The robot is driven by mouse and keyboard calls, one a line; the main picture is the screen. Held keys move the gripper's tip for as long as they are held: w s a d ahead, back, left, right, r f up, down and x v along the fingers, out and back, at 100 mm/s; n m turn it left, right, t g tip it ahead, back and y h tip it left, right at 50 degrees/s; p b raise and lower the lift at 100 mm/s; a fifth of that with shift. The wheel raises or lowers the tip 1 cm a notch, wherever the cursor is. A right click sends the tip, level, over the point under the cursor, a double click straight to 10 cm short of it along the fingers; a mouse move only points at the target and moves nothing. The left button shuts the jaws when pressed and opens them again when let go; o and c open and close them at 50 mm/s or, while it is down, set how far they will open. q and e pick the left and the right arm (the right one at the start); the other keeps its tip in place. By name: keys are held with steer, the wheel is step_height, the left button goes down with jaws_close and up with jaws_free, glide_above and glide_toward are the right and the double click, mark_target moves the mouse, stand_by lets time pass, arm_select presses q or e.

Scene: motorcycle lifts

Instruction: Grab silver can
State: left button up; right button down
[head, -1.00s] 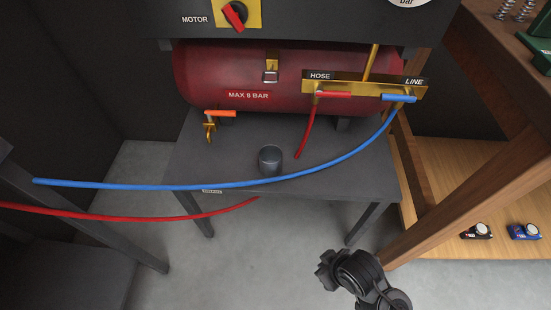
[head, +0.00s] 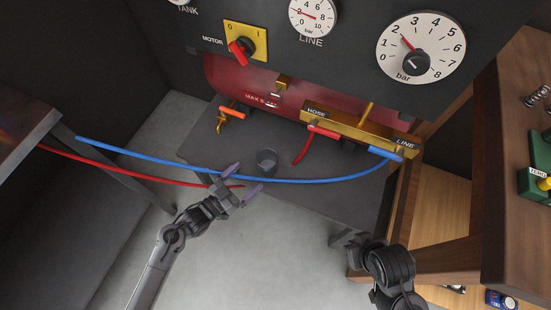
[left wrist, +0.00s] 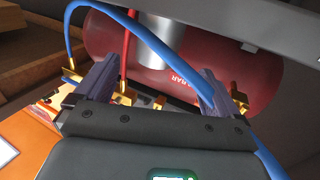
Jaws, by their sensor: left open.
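The silver can (head: 267,162) stands upright on the dark bench under the red tank, just behind the blue hose in the head view. It also shows in the left wrist view (left wrist: 152,53), beyond and between the fingers. My left gripper (head: 249,179) is open and empty, just in front of and below the can, apart from it. The blue hose (head: 310,181) crosses between gripper and can in the head view. In the left wrist view the open fingers of my left gripper (left wrist: 160,72) flank the hose. My right arm shows at lower right; its fingers are not visible.
The red tank (head: 232,82) and the dark gauge panel (head: 345,45) stand behind the bench (head: 220,146). A red hose (head: 120,170) runs below the blue one. An orange-handled valve (head: 231,112) sits left of the can. A wooden shelf (head: 450,240) is at the right.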

mark_target(274, 155)
arm_select(q)
steer(key=b+x, duration=0.1)
steer(key=x, duration=0.2)
steer(key=shift+w+f, duration=0.1)
steer(key=shift+w+d+b, duration=0.25)
steer(key=shift+d+b, duration=0.05)
steer(key=shift+w+d, duration=0.15)
steer(key=shift+d, duration=0.05)
steer(key=shift+w+d+b, duration=0.25)
steer(key=shift+d+b, duration=0.15)
steer(key=shift+b, duration=0.1)
steer(key=b+x, duration=0.2)
steer(key=x, duration=0.1)
steer(key=shift+d, duration=0.2)
steer(key=shift+w+d+r, duration=0.25)
steer(key=shift+w+d, duration=0.15)
steer(key=shift+d, duration=0.05)
steer(key=shift+a, duration=0.1)
steer(key=shift+c, duration=0.3)
